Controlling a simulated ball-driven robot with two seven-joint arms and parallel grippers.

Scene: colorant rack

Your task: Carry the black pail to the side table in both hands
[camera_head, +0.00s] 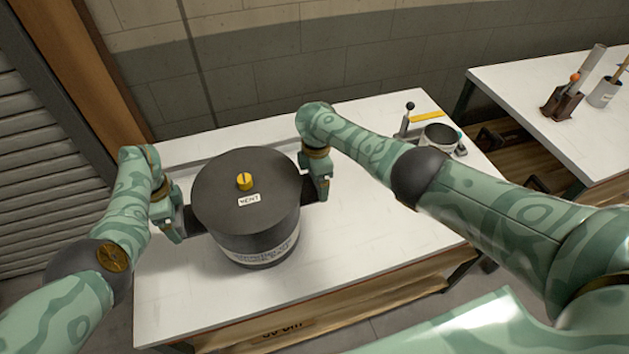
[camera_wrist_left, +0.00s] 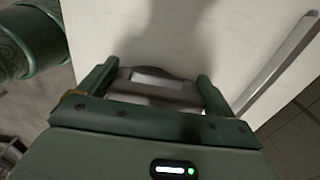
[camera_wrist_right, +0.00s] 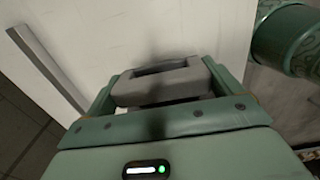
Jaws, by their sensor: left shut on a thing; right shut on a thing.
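The black pail (camera_head: 245,215) is upright over the white table (camera_head: 190,310) in the head view. Its flat lid has a yellow knob (camera_head: 244,181) and a "VENT" label. My left gripper (camera_head: 182,222) is shut on the pail's left handle (camera_wrist_left: 155,90). My right gripper (camera_head: 318,190) is shut on its right handle (camera_wrist_right: 160,83). In both wrist views the handles lie between the fingers, with the table's white top beyond. I cannot tell whether the pail's base touches the table.
A small dark-rimmed pot (camera_head: 438,140), a black-knobbed lever (camera_head: 407,118) and a yellow strip (camera_head: 427,117) are at this table's far right. A second white table (camera_head: 520,85) at right holds a brown rack (camera_head: 562,102) and a white cup (camera_head: 604,92). A slatted shutter (camera_head: 45,160) stands left.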

